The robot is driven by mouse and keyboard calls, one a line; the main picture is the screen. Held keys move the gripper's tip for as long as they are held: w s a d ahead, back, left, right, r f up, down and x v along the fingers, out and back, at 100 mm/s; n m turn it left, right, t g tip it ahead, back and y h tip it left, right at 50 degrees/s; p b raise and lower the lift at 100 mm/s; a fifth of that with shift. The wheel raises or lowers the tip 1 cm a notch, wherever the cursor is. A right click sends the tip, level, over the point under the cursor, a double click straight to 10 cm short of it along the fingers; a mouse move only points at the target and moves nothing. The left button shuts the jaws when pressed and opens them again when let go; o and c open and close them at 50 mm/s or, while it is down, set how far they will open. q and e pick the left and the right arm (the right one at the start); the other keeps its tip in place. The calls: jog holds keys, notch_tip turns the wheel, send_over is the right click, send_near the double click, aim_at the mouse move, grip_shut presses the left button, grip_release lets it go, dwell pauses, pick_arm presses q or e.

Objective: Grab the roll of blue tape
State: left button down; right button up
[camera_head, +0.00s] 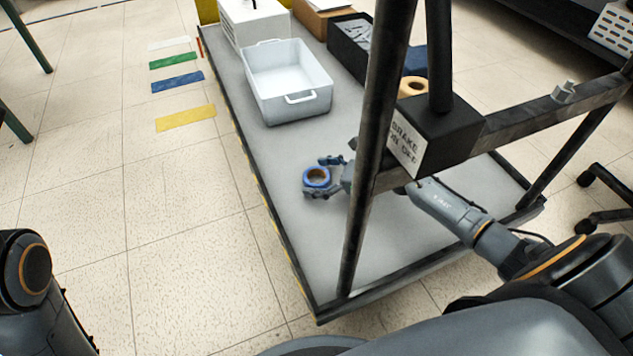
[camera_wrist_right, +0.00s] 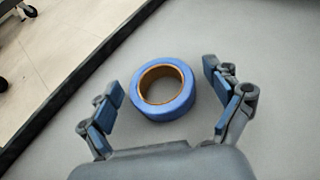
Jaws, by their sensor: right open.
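The roll of blue tape (camera_head: 316,177) lies flat on the grey cart deck (camera_head: 330,228), with a brown core. In the right wrist view the blue tape (camera_wrist_right: 143,90) sits a little ahead of and between the two spread fingers. My right gripper (camera_head: 322,177) is open, with one finger on each side of the roll. In the right wrist view, the right gripper (camera_wrist_right: 168,98) shows gaps between its fingers and the tape. The left gripper is not in view; only part of what looks like my left arm shows at lower left.
A white bin (camera_head: 290,82) stands farther back on the cart. Dark cart posts and a black box labelled brake (camera_head: 432,135) stand close to my right arm. A tan tape roll (camera_head: 413,87) lies behind them. The deck around the blue tape is clear.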

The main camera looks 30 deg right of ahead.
jog(key=shift+w, duration=0.1)
jog(key=shift+c, duration=0.4)
jog(key=c, duration=1.2)
jog(key=shift+o, duration=0.2)
